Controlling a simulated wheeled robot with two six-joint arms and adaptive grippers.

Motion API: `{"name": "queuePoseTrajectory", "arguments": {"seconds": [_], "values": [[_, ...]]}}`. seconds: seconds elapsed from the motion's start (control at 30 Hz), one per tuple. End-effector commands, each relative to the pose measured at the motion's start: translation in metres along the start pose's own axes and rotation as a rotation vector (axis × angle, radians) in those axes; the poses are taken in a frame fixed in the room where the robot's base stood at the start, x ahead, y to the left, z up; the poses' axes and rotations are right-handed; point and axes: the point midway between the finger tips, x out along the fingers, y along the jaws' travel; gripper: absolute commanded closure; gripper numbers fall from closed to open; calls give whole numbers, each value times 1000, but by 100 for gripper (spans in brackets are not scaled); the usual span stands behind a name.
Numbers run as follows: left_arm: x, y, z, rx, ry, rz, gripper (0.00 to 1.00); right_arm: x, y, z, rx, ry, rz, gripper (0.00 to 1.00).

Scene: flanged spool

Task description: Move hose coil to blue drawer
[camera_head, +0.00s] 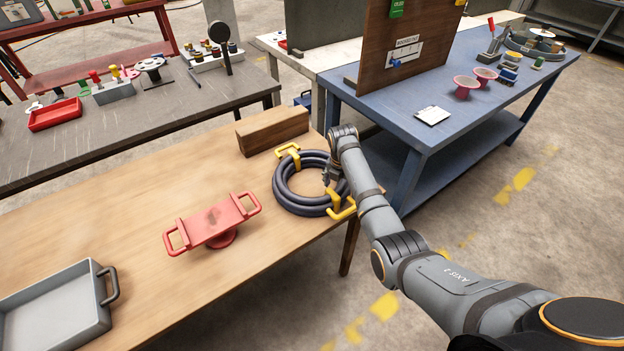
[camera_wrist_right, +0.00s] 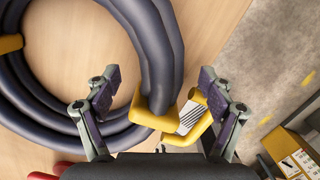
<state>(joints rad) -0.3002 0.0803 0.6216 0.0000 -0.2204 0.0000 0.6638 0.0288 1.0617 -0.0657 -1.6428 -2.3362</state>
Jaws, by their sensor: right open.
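The hose coil (camera_head: 288,200) is a dark ring of hose with yellow straps and two yellow handles. It lies flat on the wooden table's right end. My right gripper (camera_head: 333,180) is over the coil's right side. In the right wrist view the open jaws (camera_wrist_right: 160,92) are spread, with the coil's hose (camera_wrist_right: 157,50) and a yellow strap (camera_wrist_right: 152,115) between them. The near yellow handle (camera_wrist_right: 202,118) lies by the right finger. I cannot tell whether a finger touches the coil. No blue drawer can be made out. My left gripper is not in view.
On the wooden table (camera_head: 130,215), a red two-handled spool (camera_head: 212,222), a wooden block (camera_head: 272,130) and a grey tray (camera_head: 55,312) stand left of or behind the coil. A blue table (camera_head: 440,125) stands at the right. Open floor lies at lower right.

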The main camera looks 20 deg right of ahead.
Motion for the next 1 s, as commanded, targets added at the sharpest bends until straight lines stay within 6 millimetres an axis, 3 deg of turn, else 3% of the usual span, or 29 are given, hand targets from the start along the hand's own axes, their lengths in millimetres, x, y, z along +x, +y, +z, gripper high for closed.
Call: {"name": "queuePoseTrajectory", "arguments": {"seconds": [0.17,0.77,1.0], "values": [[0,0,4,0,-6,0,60,0,0,0,0,0,1,19],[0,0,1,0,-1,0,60,1,0,-1,0,3,-1,100],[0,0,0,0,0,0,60,-2,2,0,0,0,4,100]]}}
